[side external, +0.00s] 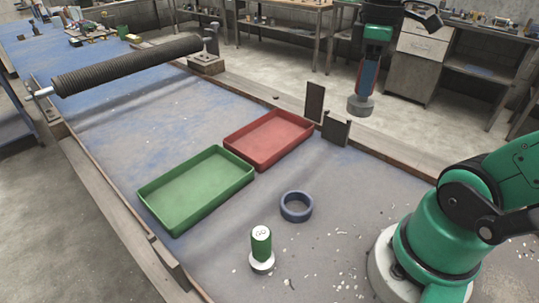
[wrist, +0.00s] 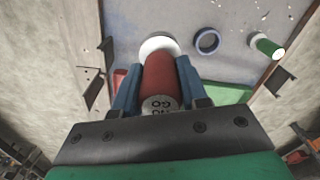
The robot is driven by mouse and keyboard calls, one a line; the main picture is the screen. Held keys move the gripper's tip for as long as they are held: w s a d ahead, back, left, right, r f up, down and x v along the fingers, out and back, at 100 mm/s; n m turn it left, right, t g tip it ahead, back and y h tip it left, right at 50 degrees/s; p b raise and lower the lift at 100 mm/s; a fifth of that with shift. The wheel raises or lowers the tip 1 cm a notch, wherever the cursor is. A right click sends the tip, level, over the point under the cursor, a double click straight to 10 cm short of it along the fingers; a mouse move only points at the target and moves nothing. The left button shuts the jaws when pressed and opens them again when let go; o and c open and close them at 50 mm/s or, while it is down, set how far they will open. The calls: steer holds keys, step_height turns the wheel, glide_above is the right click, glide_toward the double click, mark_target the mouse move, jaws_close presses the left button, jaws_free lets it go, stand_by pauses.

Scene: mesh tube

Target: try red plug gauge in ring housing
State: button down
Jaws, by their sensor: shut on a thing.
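My gripper (wrist: 159,68) is shut on the red plug gauge (wrist: 160,82), with one blue finger on each side of its body. The gauge's pale round flange (wrist: 158,46) shows beyond the fingertips. In the side external view, my gripper (side external: 369,76) holds the gauge upright, flange (side external: 360,106) down, high at the upper right. The blue ring housing (side external: 296,206) lies flat on the bench, apart from the gauge, with its opening up and empty. It also shows in the wrist view (wrist: 207,41), right of the flange.
A green plug gauge (side external: 261,247) stands on its white flange near the ring. A green tray (side external: 196,190) and a red tray (side external: 268,138), both empty, lie behind. Two dark plates (side external: 336,129) stand at the bench edge. Small chips litter the bench near my base.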

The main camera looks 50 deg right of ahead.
steer(key=shift+r, duration=0.9)
steer(key=shift+w+a+f+n, duration=0.5)
steer(key=shift+a+f+n, duration=0.35)
steer(key=shift+a+f, duration=1.55)
steer(key=shift+w+a+f+n, duration=0.45)
steer(key=shift+a+f+n, duration=0.8)
steer(key=shift+f, duration=1.85)
steer(key=shift+w+a+f+n, duration=0.5)
steer(key=shift+a+f, duration=1.8)
steer(key=shift+f, duration=0.45)
steer(key=shift+f, duration=1.45)
step_height(320, 180, up, 7)
